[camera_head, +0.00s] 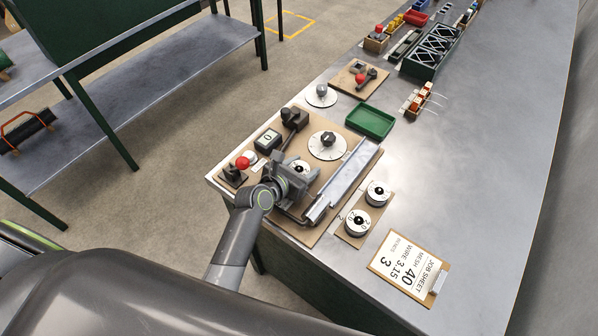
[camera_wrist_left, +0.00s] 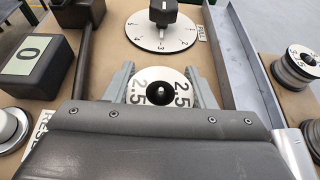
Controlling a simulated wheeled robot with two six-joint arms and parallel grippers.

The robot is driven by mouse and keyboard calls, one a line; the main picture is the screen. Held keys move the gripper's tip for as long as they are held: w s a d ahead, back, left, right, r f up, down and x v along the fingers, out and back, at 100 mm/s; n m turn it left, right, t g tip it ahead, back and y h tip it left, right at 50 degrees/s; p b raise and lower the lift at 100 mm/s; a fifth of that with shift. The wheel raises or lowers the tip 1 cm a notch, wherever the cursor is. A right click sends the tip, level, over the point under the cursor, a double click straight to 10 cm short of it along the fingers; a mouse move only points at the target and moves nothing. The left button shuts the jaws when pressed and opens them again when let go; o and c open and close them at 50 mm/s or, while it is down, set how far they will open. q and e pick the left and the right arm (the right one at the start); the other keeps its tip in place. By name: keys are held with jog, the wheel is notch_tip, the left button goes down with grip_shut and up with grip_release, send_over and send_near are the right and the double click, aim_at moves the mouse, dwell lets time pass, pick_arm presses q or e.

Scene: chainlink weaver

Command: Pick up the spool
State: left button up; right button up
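A spool (camera_wrist_left: 160,88) with a white top disc marked 2.5 and a black centre sits between my left gripper's two grey fingers in the left wrist view. In the head view, my left gripper (camera_head: 296,183) is low over the brown machine board (camera_head: 330,202), and part of the spool's white top (camera_head: 301,166) shows past it. The fingers are spread on either side of the spool; whether they press on it is unclear. Two other spools, (camera_head: 378,193) and (camera_head: 357,222), stand on a small board to the right. My right gripper is not in view.
A metal channel (camera_head: 340,184) runs along the board beside the gripper. A numbered dial (camera_head: 328,145), a counter box reading 0 (camera_head: 268,140) and a red-knobbed lever (camera_head: 242,163) are close by. The bench's right side is clear.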

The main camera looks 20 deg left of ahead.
pick_arm(q)
jog(key=c, duration=0.5)
jog(key=shift+r, duration=0.15)
